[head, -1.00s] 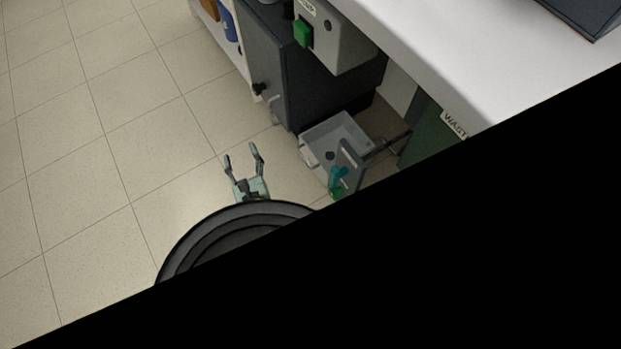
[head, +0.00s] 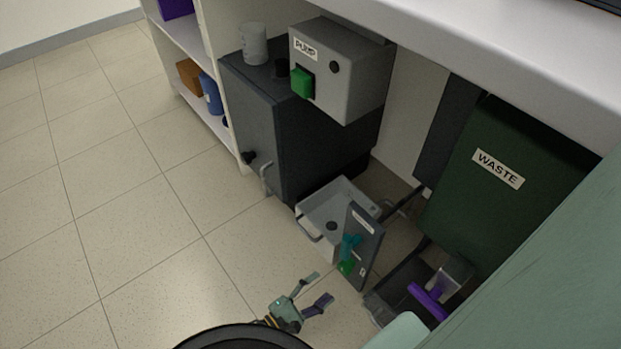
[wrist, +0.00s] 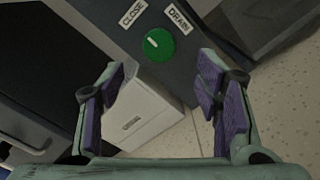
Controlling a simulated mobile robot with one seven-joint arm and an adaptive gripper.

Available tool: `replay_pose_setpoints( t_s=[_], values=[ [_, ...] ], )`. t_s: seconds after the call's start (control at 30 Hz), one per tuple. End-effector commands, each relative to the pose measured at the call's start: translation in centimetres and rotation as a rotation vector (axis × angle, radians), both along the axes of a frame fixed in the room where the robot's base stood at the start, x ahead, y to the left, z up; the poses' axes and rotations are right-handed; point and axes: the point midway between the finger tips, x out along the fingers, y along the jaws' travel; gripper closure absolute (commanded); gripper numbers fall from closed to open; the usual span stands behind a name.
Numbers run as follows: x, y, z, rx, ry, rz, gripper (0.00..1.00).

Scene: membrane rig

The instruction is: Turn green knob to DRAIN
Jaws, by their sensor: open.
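The green knob (wrist: 159,45) is round with a white pointer mark that slants up-left, toward the CLOSE label (wrist: 132,13). The DRAIN label (wrist: 178,18) is up-right of it. My gripper (head: 322,286) is open and empty, a little left of and below the knob in the head view. In the wrist view its purple-padded fingers (wrist: 162,78) frame the space just below the knob, apart from it.
A grey tray (head: 312,213) stands behind the panel. A green WASTE container (head: 460,215) and a purple handle (head: 428,301) are to the right. The PUMP box (head: 355,85) is above. Open tiled floor lies to the left.

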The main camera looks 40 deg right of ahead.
Motion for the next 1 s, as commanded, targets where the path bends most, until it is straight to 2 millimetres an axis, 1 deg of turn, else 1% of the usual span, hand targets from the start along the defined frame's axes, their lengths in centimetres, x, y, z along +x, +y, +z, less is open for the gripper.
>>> replay_pose_setpoints(
  t_s=[0.4,0.6,0.8,1.0],
  values=[
    [0.4,-4.9,0.1,-0.004,0.003,0.004,0.42],
    [0.6,-6.9,0.0,-0.002,0.002,0.002,0.42],
    [0.7,-8.0,0.0,-0.002,0.003,0.004,0.42],
    [0.7,-8.3,0.1,-0.002,0.002,0.004,0.42]
  ],
)
